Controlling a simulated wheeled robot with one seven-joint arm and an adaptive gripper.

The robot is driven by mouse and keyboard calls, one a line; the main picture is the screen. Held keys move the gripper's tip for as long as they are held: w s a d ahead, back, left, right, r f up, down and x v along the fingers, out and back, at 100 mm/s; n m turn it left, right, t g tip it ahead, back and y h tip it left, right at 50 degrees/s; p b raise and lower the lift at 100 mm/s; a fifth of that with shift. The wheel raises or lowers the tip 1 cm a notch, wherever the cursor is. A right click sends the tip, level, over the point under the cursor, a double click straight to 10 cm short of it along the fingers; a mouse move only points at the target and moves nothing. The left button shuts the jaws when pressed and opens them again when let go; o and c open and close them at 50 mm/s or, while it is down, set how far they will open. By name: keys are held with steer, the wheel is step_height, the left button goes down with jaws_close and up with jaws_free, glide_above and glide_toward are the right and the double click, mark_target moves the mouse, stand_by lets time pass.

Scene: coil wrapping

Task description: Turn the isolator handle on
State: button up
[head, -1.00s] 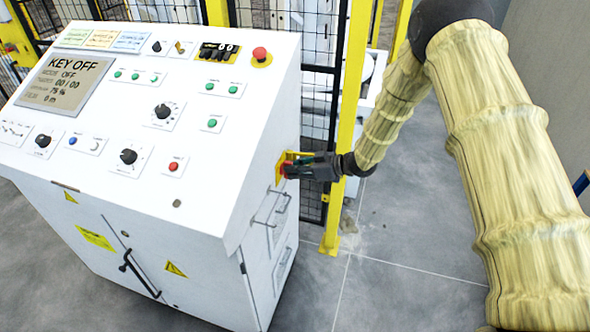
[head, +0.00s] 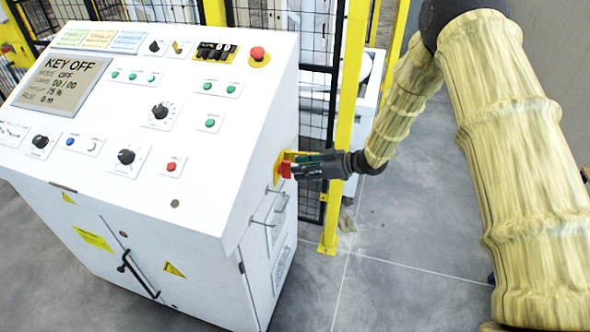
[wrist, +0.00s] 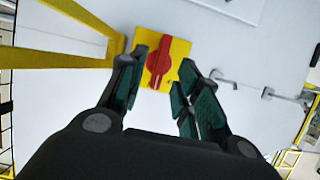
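The isolator is a red handle (wrist: 159,62) on a yellow square plate (wrist: 178,48), mounted on the side of the white control console. In the wrist view the handle stands nearly upright, its top leaning slightly right. In the head view the red handle (head: 285,170) shows just left of my gripper (head: 298,168). In the wrist view my gripper (wrist: 163,67) is open, with one dark green-padded finger on each side of the handle. Gaps show between the fingers and the handle. I cannot tell how far the fingertips reach along its depth.
The console (head: 215,150) has a sloped panel with knobs, buttons and a display (head: 65,82) reading KEY OFF. A yellow fence post (head: 347,130) stands close behind my gripper. Metal side handles (wrist: 285,96) are right of the isolator in the wrist view. The floor at right is clear.

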steer(key=v, duration=0.8)
steer(key=shift+d, duration=0.25)
steer(key=shift+r, duration=0.1)
steer(key=s+d+f+m+t+h, duration=0.3)
steer(key=s+f+m+h, duration=0.55)
steer(key=s+f, duration=1.2)
steer(key=s+d+f+m+g+h, duration=0.1)
steer(key=s+d+f+m+g, duration=0.1)
steer(key=s, duration=0.7)
steer(key=s+d+f+m+g+h, duration=0.2)
steer(key=s+d, duration=0.2)
steer(key=s, duration=0.5)
steer(key=s+d+f+m+g+h, duration=0.1)
steer(key=s+d+f+m+g, duration=0.1)
steer(key=s, duration=0.8)
steer(key=shift+d+f+g, duration=0.45)
steer(key=shift+f+g, duration=0.15)
steer(key=shift+h, duration=0.25)
